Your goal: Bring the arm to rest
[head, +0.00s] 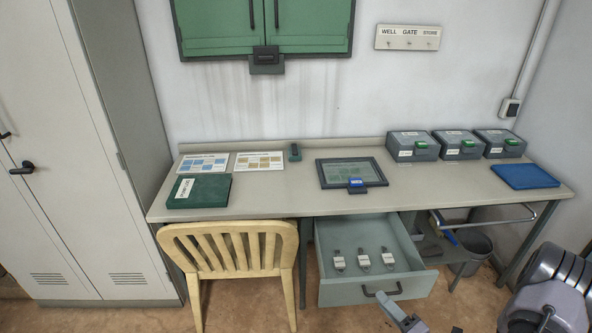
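My gripper (404,320) shows only in part at the bottom edge of the head view, just in front of the open drawer (335,294). A pale grey finger-like part points up toward the drawer's dark handle (382,293). I cannot tell whether it touches the handle. Most of the gripper is below the frame, so its opening is hidden. I see nothing held in the visible part. A thick grey part of my arm stands at the lower right.
The drawer holds several tagged keys (363,261). A wooden chair (240,250) stands left of it. On the desk (270,200) are a tablet (350,172), grey boxes (413,146), a blue mat (525,176) and a green binder (199,191). A bin (474,250) is under the desk.

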